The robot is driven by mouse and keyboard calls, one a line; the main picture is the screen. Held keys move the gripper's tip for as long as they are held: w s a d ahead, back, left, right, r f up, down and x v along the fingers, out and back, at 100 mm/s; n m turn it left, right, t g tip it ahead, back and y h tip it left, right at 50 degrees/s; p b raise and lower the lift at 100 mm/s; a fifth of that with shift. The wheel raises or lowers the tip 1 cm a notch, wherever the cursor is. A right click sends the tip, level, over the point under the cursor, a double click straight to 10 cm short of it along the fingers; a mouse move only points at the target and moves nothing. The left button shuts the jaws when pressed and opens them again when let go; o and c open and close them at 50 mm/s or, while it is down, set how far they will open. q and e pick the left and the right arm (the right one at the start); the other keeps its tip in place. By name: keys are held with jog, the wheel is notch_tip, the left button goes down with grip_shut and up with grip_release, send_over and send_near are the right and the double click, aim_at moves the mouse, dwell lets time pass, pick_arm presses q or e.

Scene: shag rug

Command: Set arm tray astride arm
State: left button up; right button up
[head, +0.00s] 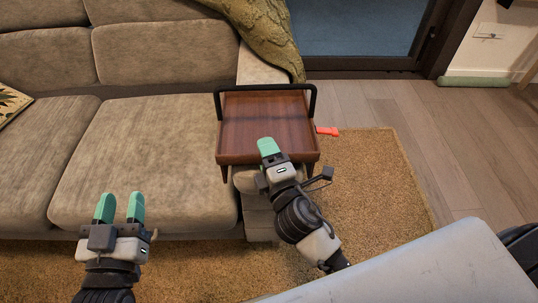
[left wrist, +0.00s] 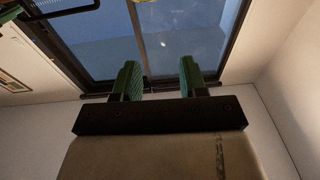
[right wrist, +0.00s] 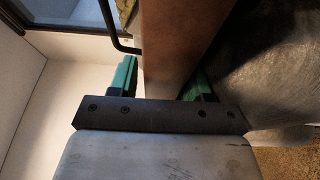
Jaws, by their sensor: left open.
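The arm tray (head: 285,108) is a brown wooden tray with a black bar handle, over the sofa's arm (head: 257,200) in the head view. Its side flaps hang down left and right of the arm; whether it rests fully on the arm is hidden. My right gripper (head: 267,148) is at the tray's near edge. In the right wrist view its fingers (right wrist: 160,85) lie either side of a brown wooden part of the tray (right wrist: 180,40); I cannot tell if they press on it. My left gripper (head: 120,208) is open and empty, in front of the seat, apart from the tray.
The grey-brown sofa (head: 140,150) fills the left. A green throw (head: 262,30) drapes over its back by the arm. A small red-orange object (head: 327,131) lies right of the tray. A tan shag rug (head: 375,180) and wooden floor are open at right.

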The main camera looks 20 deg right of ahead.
jog(key=f, duration=0.1)
jog(key=s+f, duration=0.1)
jog(key=f, duration=0.1)
jog(key=shift+g, duration=0.3)
jog(key=s, duration=0.4)
jog(key=shift+s+d+r, duration=0.1)
jog(key=shift+s+r, duration=0.1)
jog(key=shift+r, duration=0.05)
jog(key=shift+c, duration=0.5)
jog(key=shift+o, duration=0.5)
jog(key=s, duration=0.2)
jog(key=s+r+b, duration=0.1)
jog(key=s, duration=0.1)
jog(key=shift+d, duration=0.15)
pick_arm(q)
jog(key=shift+s+d+r+t+h, duration=0.15)
jog(key=shift+r+t+h, duration=0.1)
jog(key=shift+r+t, duration=0.5)
jog(key=shift+s+d+r+t+h, duration=0.15)
jog(key=shift+r+t+h, duration=0.15)
jog(key=shift+r+t, duration=0.45)
jog(key=shift+s+d+r+t+h, duration=0.15)
jog(key=shift+r+t+h, duration=0.1)
jog(key=shift+r+t, duration=0.5)
pick_arm(e)
jog(key=shift+s+r, duration=0.5)
jog(key=shift+s, duration=0.2)
pick_arm(q)
jog(key=shift+w+a+f, duration=0.1)
jog(key=shift+f, duration=0.05)
